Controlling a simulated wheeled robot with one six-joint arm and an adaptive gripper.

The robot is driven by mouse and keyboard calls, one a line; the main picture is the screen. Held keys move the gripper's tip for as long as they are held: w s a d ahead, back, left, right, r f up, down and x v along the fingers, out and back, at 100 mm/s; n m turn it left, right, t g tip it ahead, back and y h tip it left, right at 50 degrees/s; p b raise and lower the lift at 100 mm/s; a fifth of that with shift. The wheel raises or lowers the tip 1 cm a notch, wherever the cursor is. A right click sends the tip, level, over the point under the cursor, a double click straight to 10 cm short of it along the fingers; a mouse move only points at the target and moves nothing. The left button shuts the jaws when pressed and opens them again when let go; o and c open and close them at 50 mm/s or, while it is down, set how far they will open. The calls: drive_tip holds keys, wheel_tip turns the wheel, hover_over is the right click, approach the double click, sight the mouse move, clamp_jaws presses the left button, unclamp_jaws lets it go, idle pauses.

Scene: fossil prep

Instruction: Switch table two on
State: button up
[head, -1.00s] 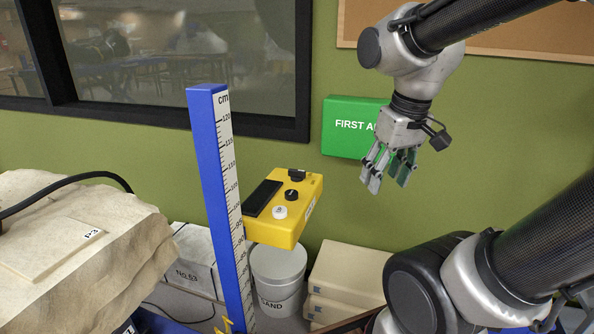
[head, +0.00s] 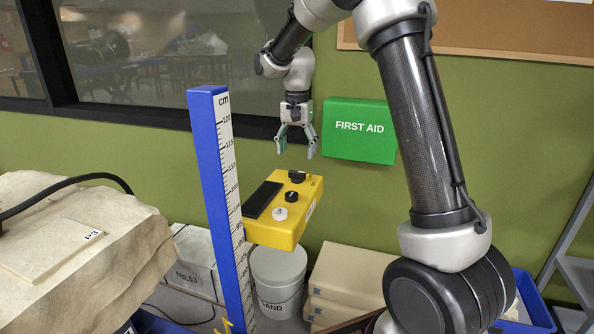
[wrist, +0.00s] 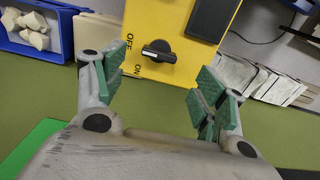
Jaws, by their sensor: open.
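A yellow control box (head: 270,234) is fixed beside a blue measuring post. On its top are a black panel (head: 262,200), a white knob (head: 280,214) and two black controls, one in the middle (head: 291,197) and one at the far end (head: 297,176). My gripper (head: 297,153) is open and empty, pointing down just above the far end, apart from the box. In the wrist view the box (wrist: 182,68) lies ahead between the open fingers. A black rotary switch (wrist: 158,51) sits by OFF and ON labels; its exact setting is unclear. No label naming table two is readable.
The blue post (head: 208,190) stands left of the box. A green first aid box (head: 360,145) hangs on the wall to the right. A sand bucket (head: 278,265) and pale slabs (head: 345,275) lie below. A plaster-wrapped block (head: 130,240) is at left.

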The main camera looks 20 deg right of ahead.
sight(297, 176)
wheel_tip(297, 176, down, 7)
drive_tip(key=shift+f, duration=0.1)
idle(0.3)
drive_tip(key=c, duration=1)
